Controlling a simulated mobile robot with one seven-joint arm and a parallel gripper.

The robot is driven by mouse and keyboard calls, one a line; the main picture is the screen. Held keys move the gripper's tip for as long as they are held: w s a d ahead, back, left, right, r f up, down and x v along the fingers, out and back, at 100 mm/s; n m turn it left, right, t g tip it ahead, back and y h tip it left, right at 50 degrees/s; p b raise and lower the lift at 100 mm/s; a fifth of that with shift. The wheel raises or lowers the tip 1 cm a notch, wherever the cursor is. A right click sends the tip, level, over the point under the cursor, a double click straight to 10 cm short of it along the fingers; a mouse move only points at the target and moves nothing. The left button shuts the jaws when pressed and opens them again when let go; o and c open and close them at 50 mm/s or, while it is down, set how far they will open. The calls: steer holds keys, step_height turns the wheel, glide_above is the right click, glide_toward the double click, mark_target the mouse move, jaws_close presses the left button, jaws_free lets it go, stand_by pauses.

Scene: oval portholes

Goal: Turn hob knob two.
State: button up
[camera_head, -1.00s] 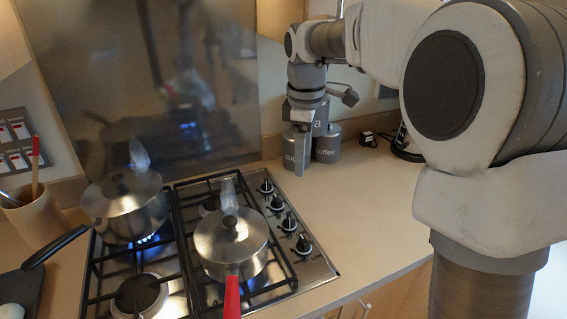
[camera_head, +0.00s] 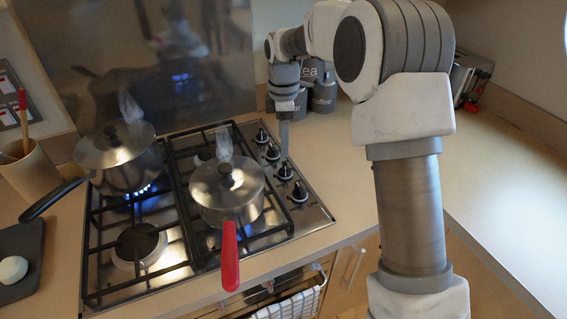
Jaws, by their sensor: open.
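The steel hob (camera_head: 318,214) has a row of black knobs along its right side. From the back they are the first knob (camera_head: 262,136), the second knob (camera_head: 272,152), the third knob (camera_head: 285,171) and the fourth knob (camera_head: 299,191). No numbering is readable. My gripper (camera_head: 284,150) points down at the right edge of this row, beside the second and third knobs from the back. Its fingers show nearly edge-on, open, with nothing seen between them. I cannot tell whether it touches a knob.
A lidded pot with a red handle (camera_head: 226,190) stands left of the knobs. Another lidded pot (camera_head: 121,160) sits over a blue flame at the back left. Grey canisters (camera_head: 322,95) stand behind my gripper.

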mark_target(283, 165)
step_height(283, 165, down, 8)
steer(key=shift+f, duration=0.2)
